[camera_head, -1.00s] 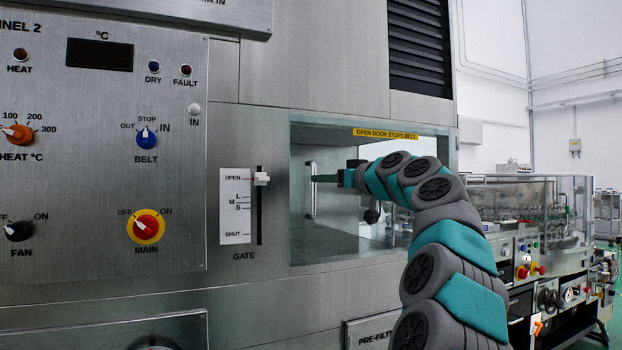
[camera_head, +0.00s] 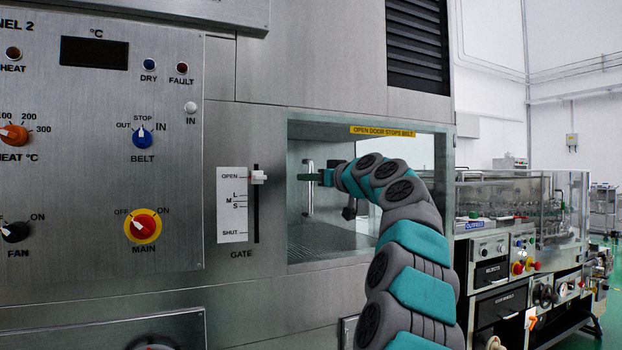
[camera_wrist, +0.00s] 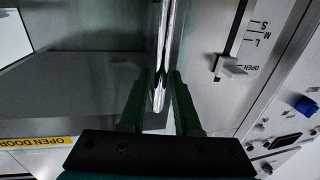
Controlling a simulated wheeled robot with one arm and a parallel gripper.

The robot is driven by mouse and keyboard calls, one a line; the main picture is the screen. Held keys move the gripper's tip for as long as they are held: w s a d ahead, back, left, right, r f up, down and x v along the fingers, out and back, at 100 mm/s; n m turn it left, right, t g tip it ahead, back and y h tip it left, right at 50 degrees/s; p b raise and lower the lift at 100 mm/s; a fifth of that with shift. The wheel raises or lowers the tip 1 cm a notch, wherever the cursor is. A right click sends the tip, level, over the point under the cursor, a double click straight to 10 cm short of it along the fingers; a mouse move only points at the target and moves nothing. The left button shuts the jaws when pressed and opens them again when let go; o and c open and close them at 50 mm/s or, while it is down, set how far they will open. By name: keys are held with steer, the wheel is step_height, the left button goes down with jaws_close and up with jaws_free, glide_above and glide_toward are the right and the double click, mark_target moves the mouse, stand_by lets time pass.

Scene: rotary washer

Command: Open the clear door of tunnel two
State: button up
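The clear door (camera_head: 345,233) of the tunnel sits in its steel frame below a yellow strip reading "OPEN DOOR STOPS BELT" (camera_head: 382,131). It looks shut in the head view. Its upright metal handle (camera_head: 308,205) is near the left edge, and shows as a pale bar in the wrist view (camera_wrist: 160,90). My gripper (camera_head: 305,177) is at the upper part of the handle. In the wrist view its two green fingers (camera_wrist: 157,95) are apart, with the handle between them. A gap shows on the left, while contact on the right cannot be told.
Left of the door is the gate slider (camera_head: 258,178), at OPEN. Further left is the Tunnel 2 control panel (camera_head: 100,215) with knobs and lamps. A clear-sided machine (camera_head: 510,210) stands at the right. My arm covers the door's right part.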

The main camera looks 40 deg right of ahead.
jaws_close()
stand_by(1.1)
